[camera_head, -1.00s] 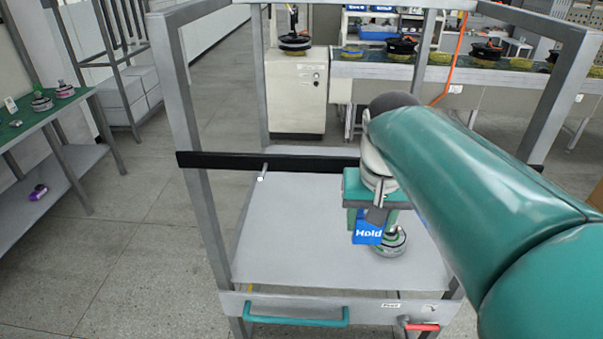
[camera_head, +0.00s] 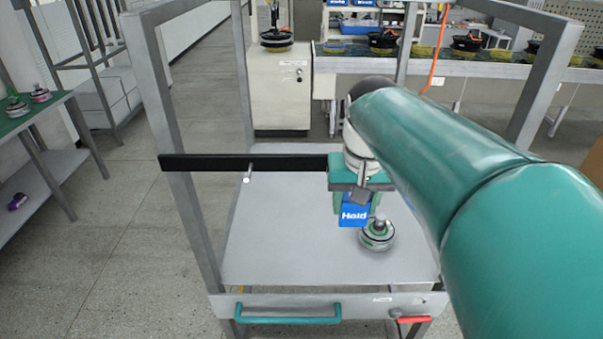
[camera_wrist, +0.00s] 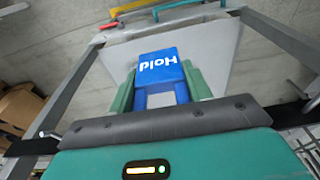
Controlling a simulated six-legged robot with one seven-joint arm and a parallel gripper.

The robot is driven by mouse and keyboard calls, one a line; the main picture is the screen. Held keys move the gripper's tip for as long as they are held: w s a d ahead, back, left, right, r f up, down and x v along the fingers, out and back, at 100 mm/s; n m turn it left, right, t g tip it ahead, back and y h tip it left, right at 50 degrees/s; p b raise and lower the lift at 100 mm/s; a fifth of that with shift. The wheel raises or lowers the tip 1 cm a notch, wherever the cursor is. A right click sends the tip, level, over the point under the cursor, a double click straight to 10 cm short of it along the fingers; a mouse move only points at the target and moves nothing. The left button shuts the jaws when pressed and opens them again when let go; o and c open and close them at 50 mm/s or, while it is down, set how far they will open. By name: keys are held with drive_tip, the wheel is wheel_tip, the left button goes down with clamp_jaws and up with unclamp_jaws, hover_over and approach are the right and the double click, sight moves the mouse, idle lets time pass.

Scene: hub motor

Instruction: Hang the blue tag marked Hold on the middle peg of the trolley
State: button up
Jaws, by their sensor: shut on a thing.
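The blue tag marked Hold (camera_head: 353,215) hangs below my gripper (camera_head: 352,197) in the head view. In the wrist view the tag (camera_wrist: 160,72) sits between the two green fingers (camera_wrist: 160,88), which are shut on it. The trolley (camera_head: 330,262) has a black bar (camera_head: 215,163) across its frame. One light peg (camera_head: 247,173) sticks out of the bar's left part, left of my gripper. My gripper and arm hide the bar's middle and right, so the middle peg cannot be made out in the head view. The tag is apart from the visible peg.
A hub motor (camera_head: 377,234) stands on the trolley's shelf, just right of and below the tag. The trolley's upright posts (camera_head: 172,130) stand left and right. A green table (camera_head: 35,115) is at the left. A conveyor with several hubs is behind.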

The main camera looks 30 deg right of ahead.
drive_tip(key=w+d+f, duration=0.1)
drive_tip(key=w+d, duration=0.3)
drive_tip(key=w, duration=0.2)
drive_tip(key=shift+w+f, duration=0.15)
drive_tip(key=shift+f, duration=0.05)
idle(0.7)
idle(0.6)
drive_tip(key=o, duration=1)
drive_tip(key=shift+o, duration=0.2)
wheel_tip(320, 180, up, 14)
drive_tip(key=s+a, duration=0.1)
drive_tip(key=shift+s+f, duration=0.2)
drive_tip(key=shift+s, duration=0.15)
drive_tip(key=shift+a, duration=0.1)
